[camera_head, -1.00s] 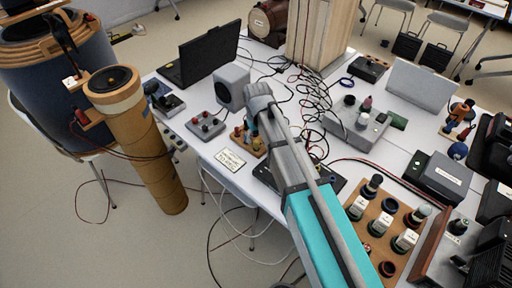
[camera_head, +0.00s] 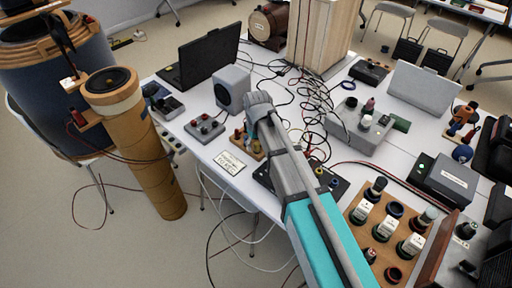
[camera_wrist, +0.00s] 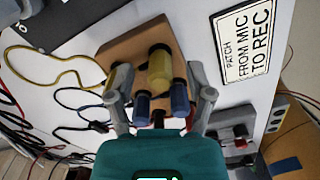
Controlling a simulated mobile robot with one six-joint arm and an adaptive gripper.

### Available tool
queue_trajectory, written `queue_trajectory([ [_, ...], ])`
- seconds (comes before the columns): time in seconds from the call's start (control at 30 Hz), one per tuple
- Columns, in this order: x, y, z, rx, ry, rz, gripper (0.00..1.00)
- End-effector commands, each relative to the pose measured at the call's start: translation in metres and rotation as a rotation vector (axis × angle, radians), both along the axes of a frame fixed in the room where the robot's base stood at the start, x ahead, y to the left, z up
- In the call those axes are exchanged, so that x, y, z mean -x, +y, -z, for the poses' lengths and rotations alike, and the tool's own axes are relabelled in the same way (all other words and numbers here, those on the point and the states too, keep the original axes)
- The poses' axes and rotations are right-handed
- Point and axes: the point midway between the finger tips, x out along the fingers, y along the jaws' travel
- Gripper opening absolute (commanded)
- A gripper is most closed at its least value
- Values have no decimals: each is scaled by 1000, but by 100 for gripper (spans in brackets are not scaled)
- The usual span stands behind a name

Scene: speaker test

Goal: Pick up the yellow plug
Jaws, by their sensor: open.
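The yellow plug (camera_wrist: 160,65) stands on a small wooden block (camera_wrist: 120,48) in the wrist view. Two blue plugs (camera_wrist: 180,98) are beside it, nearer my palm, with a dark red piece between them. My gripper (camera_wrist: 158,75) is open, with one finger on each side of the plugs. The yellow plug lies between the fingers, with a gap on both sides, and nothing is held. In the head view my gripper (camera_head: 252,122) is over the wooden block (camera_head: 257,154) at the table's near edge and hides part of it.
A white label card (camera_head: 229,163) lies left of the block. A grey speaker (camera_head: 232,88) and a knobbed grey box (camera_head: 204,127) stand behind it. Loose cables (camera_head: 310,100) cover the middle of the table.

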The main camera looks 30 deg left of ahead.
Motion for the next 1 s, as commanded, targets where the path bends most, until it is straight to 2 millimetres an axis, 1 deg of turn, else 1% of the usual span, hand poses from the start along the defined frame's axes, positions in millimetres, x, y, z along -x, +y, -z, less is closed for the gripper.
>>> queue_trajectory([
  [0.07,0,0,0,0,0,0,68],
  [0.1,0,0,0,0,0,0,64],
  [0.27,0,0,0,0,0,0,34],
  [0.4,0,0,0,0,0,1,8],
  [0.43,0,0,0,0,0,1,3],
  [0.47,0,0,0,0,0,1,0],
  [0.77,0,0,0,0,0,1,0],
  [1.0,0,-1,-6,0,0,1,0],
])
